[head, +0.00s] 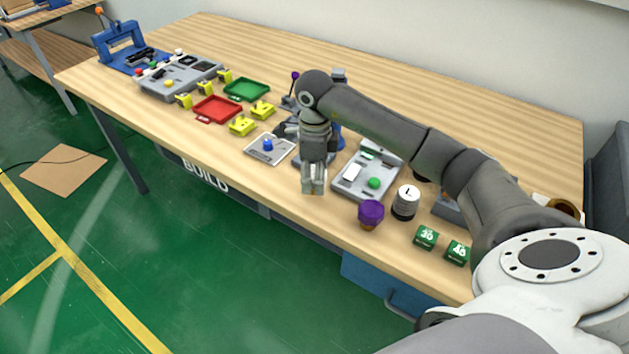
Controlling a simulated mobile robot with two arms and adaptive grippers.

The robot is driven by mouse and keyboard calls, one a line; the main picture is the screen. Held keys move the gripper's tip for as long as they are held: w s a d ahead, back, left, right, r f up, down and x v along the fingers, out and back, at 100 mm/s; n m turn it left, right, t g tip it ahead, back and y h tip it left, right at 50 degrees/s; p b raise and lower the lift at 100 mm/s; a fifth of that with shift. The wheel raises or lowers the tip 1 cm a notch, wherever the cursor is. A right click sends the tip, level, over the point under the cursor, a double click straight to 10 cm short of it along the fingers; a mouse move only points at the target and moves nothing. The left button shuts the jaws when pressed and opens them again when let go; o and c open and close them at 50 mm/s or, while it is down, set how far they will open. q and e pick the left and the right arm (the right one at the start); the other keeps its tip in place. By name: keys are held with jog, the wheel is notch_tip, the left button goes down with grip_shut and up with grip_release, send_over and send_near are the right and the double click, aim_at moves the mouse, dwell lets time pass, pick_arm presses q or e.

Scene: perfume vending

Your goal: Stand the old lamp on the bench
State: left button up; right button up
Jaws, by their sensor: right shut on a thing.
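My right gripper (314,187) points down over the front part of the bench (240,175), left of a grey panel (349,188) with a green dome. Its fingers are close together on a small thing that they mostly hide, so I cannot make out its shape or colour. I cannot tell whether this is the old lamp, or whether it touches the bench. A purple-topped piece (371,212) stands upright on the bench to the right of the gripper, apart from it. My left gripper is not in view.
Left are a plate with a blue knob (268,146), yellow pieces (242,125), a red tray (217,110) and a green tray (246,89). The back of the bench is mostly clear.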

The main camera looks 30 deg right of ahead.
notch_tip(320, 180, down, 2)
jog(key=shift+f+p, duration=0.2)
jog(key=shift+p, duration=0.45)
jog(key=shift+f, duration=0.3)
jog(key=shift+f, duration=0.1)
jog(key=shift+f+b, duration=0.15)
jog(key=shift+b, duration=0.15)
jog(key=o, duration=1.1)
jog(key=shift+c, duration=0.2)
